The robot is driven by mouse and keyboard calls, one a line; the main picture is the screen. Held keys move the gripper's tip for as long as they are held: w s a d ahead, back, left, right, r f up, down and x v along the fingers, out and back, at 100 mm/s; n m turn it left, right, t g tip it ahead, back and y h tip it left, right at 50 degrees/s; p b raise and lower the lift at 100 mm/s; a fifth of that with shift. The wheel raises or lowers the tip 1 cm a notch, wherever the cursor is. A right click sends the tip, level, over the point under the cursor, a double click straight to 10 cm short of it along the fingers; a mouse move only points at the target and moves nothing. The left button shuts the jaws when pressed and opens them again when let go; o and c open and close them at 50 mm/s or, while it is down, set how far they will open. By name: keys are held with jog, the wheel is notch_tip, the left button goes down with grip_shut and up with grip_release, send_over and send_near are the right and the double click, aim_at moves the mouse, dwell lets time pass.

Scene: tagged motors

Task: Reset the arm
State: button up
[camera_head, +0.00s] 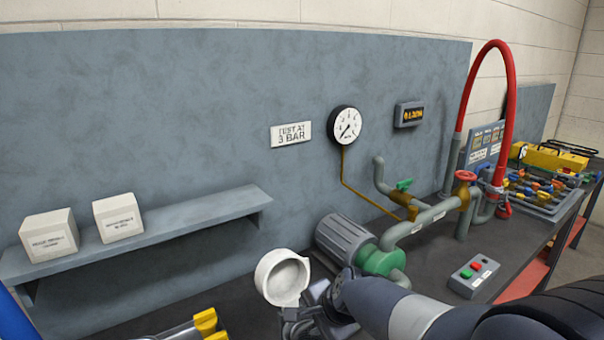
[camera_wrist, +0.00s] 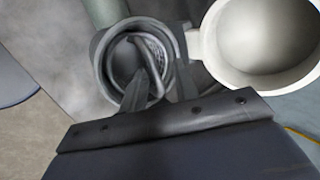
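My arm comes in from the lower right in the head view, and my gripper (camera_head: 303,318) is low at the bottom centre, just below a white round cup-like part (camera_head: 283,280). In the wrist view my gripper (camera_wrist: 143,88) reaches into a round grey housing (camera_wrist: 103,52). Inside it are a mesh surface (camera_wrist: 156,48) and a thin curved handle-like loop. The white part (camera_wrist: 200,45) stands beside the housing at upper right, and a short tab joins them or nearly so. The fingers overlap the loop, and I cannot tell whether they grip it.
A grey motor (camera_head: 343,238) with a green pump end (camera_head: 380,262) and grey pipes stands right behind my gripper. A button box (camera_head: 473,277) lies on the bench at right. A shelf (camera_head: 180,226) holds two white boxes. Yellow-ended items (camera_head: 205,322) lie at bottom left.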

jog(key=b+x, duration=0.1)
jog(key=x, duration=0.2)
jog(key=shift+d+f, duration=0.1)
jog(key=shift+f, duration=0.2)
jog(key=shift+s+r+p, duration=0.1)
jog(key=shift+r+p, duration=0.2)
jog(key=shift+r, duration=0.05)
jog(key=shift+r, duration=0.1)
